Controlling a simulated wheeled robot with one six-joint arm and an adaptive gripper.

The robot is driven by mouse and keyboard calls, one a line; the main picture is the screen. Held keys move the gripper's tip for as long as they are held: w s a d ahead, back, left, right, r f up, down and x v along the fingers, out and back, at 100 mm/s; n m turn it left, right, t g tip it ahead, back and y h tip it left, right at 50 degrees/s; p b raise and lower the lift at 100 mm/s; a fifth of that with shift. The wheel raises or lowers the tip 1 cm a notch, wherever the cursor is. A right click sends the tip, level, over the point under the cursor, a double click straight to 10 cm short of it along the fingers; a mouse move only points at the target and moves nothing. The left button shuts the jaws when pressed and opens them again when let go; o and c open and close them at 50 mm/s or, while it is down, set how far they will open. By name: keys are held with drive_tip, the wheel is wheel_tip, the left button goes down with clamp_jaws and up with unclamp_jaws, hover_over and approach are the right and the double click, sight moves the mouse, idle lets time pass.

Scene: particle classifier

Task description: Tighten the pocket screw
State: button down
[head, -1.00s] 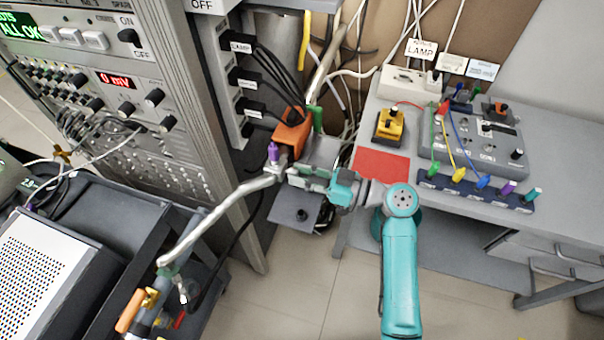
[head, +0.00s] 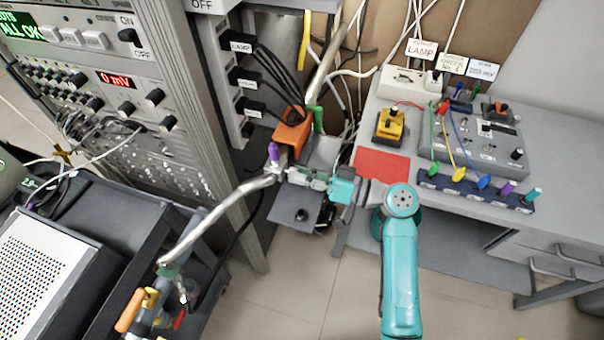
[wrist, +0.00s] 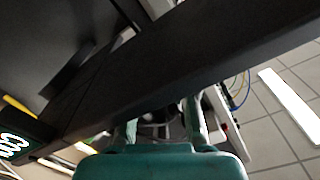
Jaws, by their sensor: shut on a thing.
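My gripper (head: 290,176) reaches left from my teal wrist in the head view. Its fingertips are at a small silver fitting (head: 281,160) at the upper end of a bent silver tube. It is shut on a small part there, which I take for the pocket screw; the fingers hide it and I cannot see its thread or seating. A purple knob (head: 274,152) stands upright on the fitting, just above the fingertips. In the wrist view my gripper's fingers (wrist: 162,125) show above the teal body, and their tips are partly covered by a dark beam (wrist: 180,65).
An orange block (head: 292,130) and a green part (head: 318,118) are just behind the fitting. A dark plate with a black knob (head: 302,215) lies below my gripper. The rack and its cables are close at left. A bench (head: 560,165) with a red mat (head: 381,165) is at right.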

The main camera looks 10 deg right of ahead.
idle(0.3)
drive_tip(key=c, duration=0.9)
unclamp_jaws()
drive_tip(key=shift+c, duration=0.2)
drive_tip(key=shift+n, duration=0.3)
drive_tip(key=n, duration=0.5)
drive_tip(key=v, duration=1.1)
drive_tip(key=s+a+f+m+t+h, duration=0.1)
drive_tip(key=s+f+m+t+h, duration=0.1)
drive_tip(key=s+f+m+h, duration=0.3)
drive_tip(key=a+f+m+t+h, duration=0.1)
drive_tip(key=f+m+t, duration=0.15)
drive_tip(key=f, duration=0.55)
drive_tip(key=s+d+f+m+h, duration=0.1)
drive_tip(key=s+f+m+h, duration=0.1)
drive_tip(key=s, duration=0.4)
drive_tip(key=s+d+f+m+h, duration=0.1)
drive_tip(key=s+f+m+h, duration=0.2)
drive_tip(key=s+h, duration=0.2)
drive_tip(key=shift+s+d+f, duration=0.3)
drive_tip(key=shift+s, duration=0.4)
